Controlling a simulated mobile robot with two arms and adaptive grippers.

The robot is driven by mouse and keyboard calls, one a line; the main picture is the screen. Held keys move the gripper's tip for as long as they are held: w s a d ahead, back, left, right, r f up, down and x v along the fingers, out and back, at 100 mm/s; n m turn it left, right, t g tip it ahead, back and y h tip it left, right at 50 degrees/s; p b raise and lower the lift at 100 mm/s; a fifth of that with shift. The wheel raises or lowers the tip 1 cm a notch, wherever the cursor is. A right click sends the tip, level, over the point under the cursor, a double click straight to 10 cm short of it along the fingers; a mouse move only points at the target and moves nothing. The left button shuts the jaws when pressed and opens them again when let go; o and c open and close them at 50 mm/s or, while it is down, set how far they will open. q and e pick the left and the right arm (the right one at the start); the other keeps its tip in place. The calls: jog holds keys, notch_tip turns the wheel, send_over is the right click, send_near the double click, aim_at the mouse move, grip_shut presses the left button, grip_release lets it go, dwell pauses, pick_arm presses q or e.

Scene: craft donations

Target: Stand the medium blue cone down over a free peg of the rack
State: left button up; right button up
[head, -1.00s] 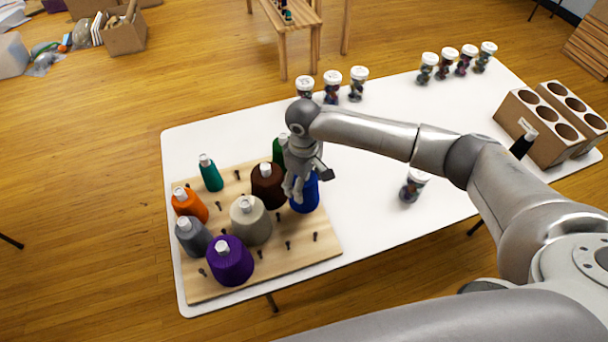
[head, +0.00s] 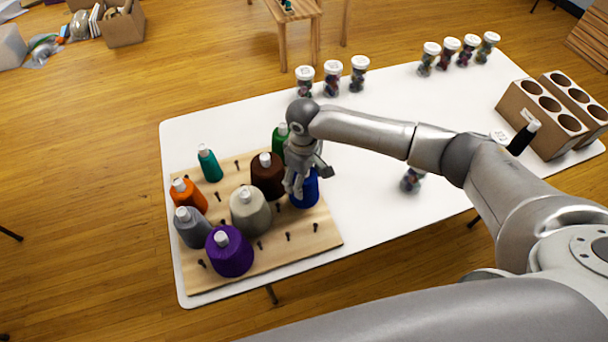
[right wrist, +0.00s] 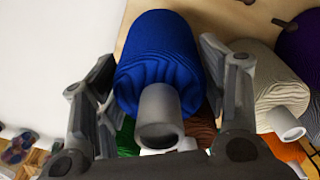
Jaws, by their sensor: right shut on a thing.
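The blue cone (head: 311,189) is upright at the right edge of the wooden peg rack (head: 310,243), at or just above the board. My right gripper (head: 296,186) comes down over it from above. In the right wrist view, the fingers are on both sides of the blue cone (right wrist: 158,50), its grey tip towards the camera. Its base is by the board; whether a peg is inside it is hidden. Free pegs show at the front right of the rack, such as one peg (head: 315,228). My left gripper is not in view.
Brown (head: 267,178), green (head: 280,138), beige (head: 250,215), purple (head: 229,255), grey (head: 191,230), orange (head: 187,197) and teal (head: 209,166) cones stand on the rack. A jar (head: 412,180) is under my arm. Cardboard holders (head: 535,125) stand at right.

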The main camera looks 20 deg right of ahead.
jog(key=shift+f+b, duration=0.7)
jog(key=shift+f, duration=0.95)
jog(key=shift+f, duration=0.25)
jog(key=o, duration=1.2)
